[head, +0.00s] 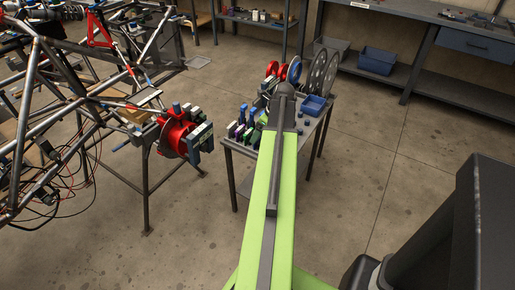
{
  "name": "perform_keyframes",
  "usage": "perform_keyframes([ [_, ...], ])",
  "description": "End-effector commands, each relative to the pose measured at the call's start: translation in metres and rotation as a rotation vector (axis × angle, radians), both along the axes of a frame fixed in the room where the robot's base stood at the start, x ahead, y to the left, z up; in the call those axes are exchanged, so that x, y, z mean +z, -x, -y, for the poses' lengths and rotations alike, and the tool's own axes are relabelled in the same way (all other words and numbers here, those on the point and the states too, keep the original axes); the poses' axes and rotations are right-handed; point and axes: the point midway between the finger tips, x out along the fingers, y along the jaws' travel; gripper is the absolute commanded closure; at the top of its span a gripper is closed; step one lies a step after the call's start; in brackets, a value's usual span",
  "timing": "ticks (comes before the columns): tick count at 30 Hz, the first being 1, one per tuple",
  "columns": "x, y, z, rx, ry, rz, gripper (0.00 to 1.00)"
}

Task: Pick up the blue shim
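I cannot tell for sure which piece is the blue shim. A small upright blue piece (243,113) stands among several small coloured parts on the left of the small grey table. A few tiny blue pieces also lie on the right side of that table, below the blue bin. My green arm reaches forward over the table, and its dark far end hides the table's middle. My gripper's fingers do not show; they are hidden beyond the arm's end.
A blue bin (313,105) and large discs (318,72) stand on the table. A red part with grey and blue blocks (178,138) sits on a stand at left, beside the tube chassis (45,70). A workbench (440,22) lines the back.

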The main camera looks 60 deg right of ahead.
Motion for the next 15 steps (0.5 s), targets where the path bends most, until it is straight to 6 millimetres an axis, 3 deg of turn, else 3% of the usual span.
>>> perform_keyframes([
  [5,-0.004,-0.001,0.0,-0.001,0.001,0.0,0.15],
  [15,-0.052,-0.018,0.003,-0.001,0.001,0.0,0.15],
])
